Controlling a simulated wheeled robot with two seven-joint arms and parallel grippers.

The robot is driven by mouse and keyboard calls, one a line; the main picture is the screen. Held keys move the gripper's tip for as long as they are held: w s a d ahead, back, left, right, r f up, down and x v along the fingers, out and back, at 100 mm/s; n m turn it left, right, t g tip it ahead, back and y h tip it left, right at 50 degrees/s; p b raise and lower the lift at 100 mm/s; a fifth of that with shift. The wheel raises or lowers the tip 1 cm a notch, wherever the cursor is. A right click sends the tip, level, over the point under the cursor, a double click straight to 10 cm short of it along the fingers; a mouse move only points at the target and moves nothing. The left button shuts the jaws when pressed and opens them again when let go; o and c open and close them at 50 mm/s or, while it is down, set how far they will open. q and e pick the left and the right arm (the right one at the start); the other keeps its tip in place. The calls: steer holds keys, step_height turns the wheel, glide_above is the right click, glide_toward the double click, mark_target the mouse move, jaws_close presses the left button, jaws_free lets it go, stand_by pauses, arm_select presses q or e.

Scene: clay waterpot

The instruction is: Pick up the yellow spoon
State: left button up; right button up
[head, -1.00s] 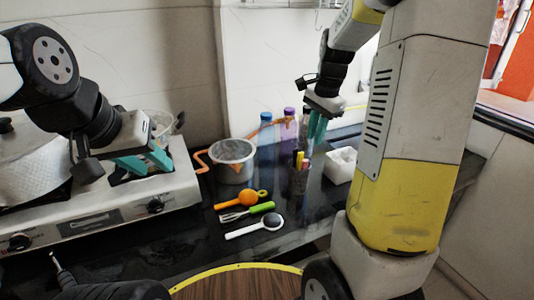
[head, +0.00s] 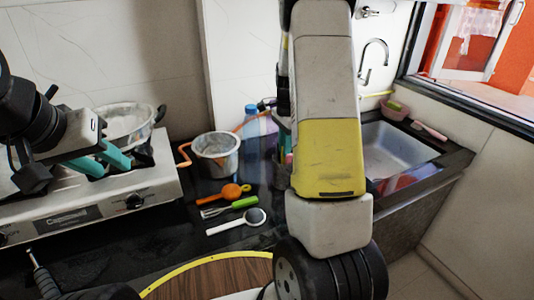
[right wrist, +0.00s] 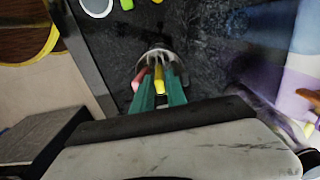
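In the right wrist view a yellow handle (right wrist: 160,80), likely the yellow spoon, stands in a round utensil holder (right wrist: 152,58) with a pink-red handle (right wrist: 139,80) beside it. My right gripper (right wrist: 160,75) is open, its teal fingers pointing at the holder on both sides of the yellow handle. I cannot tell whether they touch it. My left gripper (head: 108,162) is open and empty above the stove at the left.
A metal pot (head: 216,160), an orange utensil (head: 230,193), a green-handled whisk (head: 244,202) and a white-handled strainer (head: 237,220) are on the dark counter. A blue bottle (head: 252,140) stands behind. The stove (head: 90,212) is left; a sink (head: 395,150) is right.

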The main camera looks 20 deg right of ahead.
steer(key=shift+f, duration=0.35)
jaws_close()
stand_by(1.2)
